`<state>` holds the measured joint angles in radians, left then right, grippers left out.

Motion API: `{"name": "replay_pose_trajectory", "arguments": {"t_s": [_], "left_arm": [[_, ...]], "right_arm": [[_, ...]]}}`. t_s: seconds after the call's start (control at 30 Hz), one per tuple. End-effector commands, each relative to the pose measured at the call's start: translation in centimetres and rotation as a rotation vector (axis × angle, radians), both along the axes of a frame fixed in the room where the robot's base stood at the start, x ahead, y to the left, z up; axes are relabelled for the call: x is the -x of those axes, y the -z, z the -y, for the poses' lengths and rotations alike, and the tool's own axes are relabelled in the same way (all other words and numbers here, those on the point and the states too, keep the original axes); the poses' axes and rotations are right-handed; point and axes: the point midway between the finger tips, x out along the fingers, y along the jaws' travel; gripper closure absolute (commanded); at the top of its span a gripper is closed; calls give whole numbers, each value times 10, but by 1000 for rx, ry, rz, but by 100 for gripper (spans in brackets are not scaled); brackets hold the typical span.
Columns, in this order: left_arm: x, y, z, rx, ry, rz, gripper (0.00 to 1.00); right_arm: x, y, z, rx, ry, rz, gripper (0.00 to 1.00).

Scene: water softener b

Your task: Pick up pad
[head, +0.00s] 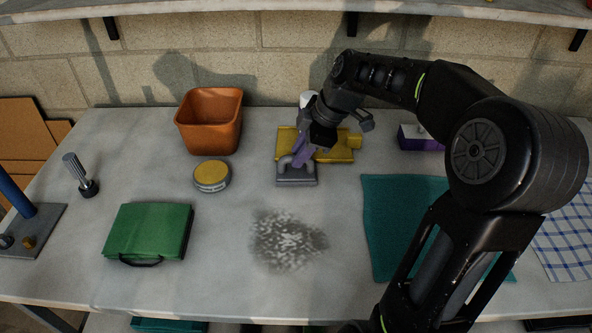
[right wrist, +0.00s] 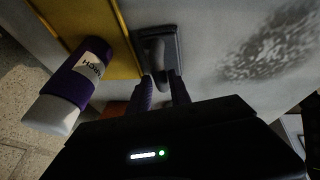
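The pad is a small grey block with a raised grey handle. In the head view the pad (head: 297,181) lies on the worktop at the front edge of a yellow tray. It also shows in the right wrist view, where the pad (right wrist: 174,40) is at the top centre. My right gripper (head: 300,157) reaches down to the handle from behind. In the right wrist view my right gripper (right wrist: 162,82) has its two ribbed fingers apart, with the handle end at the gap between them. Contact with the handle cannot be told. My left gripper is not in view.
The yellow tray (head: 343,155) and a white-and-purple bottle (right wrist: 78,88) are close behind the pad. An orange bin (head: 209,130), a round tin (head: 211,176) and a green case (head: 150,232) stand left. A pale speckled patch (head: 287,240) marks the worktop in front. A teal cloth (head: 390,215) lies right.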

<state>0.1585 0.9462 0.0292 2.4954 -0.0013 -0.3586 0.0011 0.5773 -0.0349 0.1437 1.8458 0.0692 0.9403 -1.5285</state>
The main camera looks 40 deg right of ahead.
Motion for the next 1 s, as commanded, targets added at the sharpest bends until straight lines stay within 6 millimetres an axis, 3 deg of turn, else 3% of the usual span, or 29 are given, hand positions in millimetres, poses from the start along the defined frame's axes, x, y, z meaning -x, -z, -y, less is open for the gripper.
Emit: {"name": "replay_pose_trajectory", "arguments": {"t_s": [0.23,0.83,1.0], "left_arm": [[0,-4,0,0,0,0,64],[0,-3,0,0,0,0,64],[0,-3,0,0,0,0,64]], "right_arm": [[-10,26,-7,-1,-2,-1,76],[-10,26,-7,0,-1,0,76],[-10,26,-7,0,-1,0,90]]}}
